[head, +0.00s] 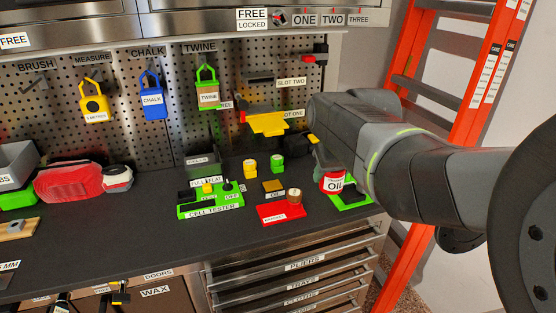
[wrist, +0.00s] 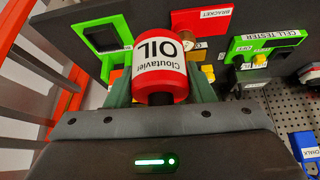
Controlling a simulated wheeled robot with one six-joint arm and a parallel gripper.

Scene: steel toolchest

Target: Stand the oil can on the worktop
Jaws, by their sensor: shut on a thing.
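The oil can (head: 332,183) is red with a white label. In the head view it is at the right end of the worktop (head: 240,245), in front of part of a green-framed tray (head: 355,196). My gripper (head: 322,163) is shut on the can, mostly hidden behind my arm. In the wrist view the can (wrist: 166,50) sits between the two green-grey fingers (wrist: 162,90), its label upside down in the picture. I cannot tell whether the can's base touches the surface below it.
A red bracket plate (head: 281,214) with a round brown-topped piece (head: 294,195) is left of the can.

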